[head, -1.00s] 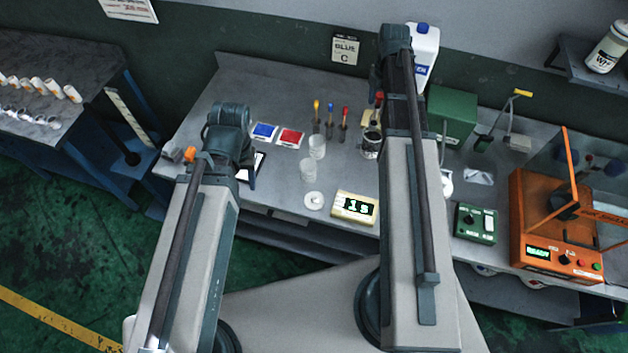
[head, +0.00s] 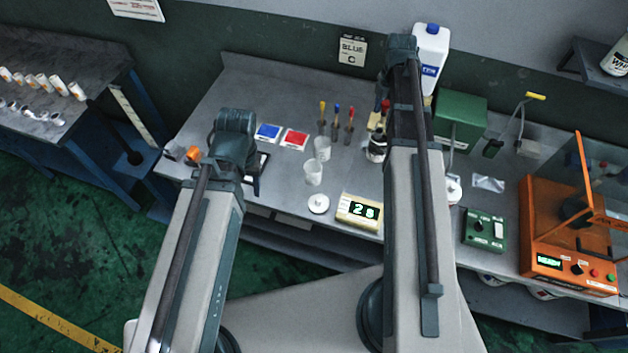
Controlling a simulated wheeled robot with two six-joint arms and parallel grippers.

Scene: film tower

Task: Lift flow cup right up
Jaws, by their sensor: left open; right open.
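Two small pale cups stand upright on the grey bench in the head view: a rear cup (head: 322,148) and a front cup (head: 313,173). I cannot tell which, if either, is the right flow cup. My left gripper (head: 256,180) is left of both cups and apart from them, mostly hidden behind its own wrist; it is open and empty as far as I see. My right gripper (head: 383,88) is to the right of and behind the cups, largely hidden by its arm; it is open, and its fingertips are hard to make out.
A timer (head: 359,212) and a white round disc (head: 318,204) lie in front of the cups. A green box (head: 460,118) and an orange machine (head: 560,235) stand at right.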

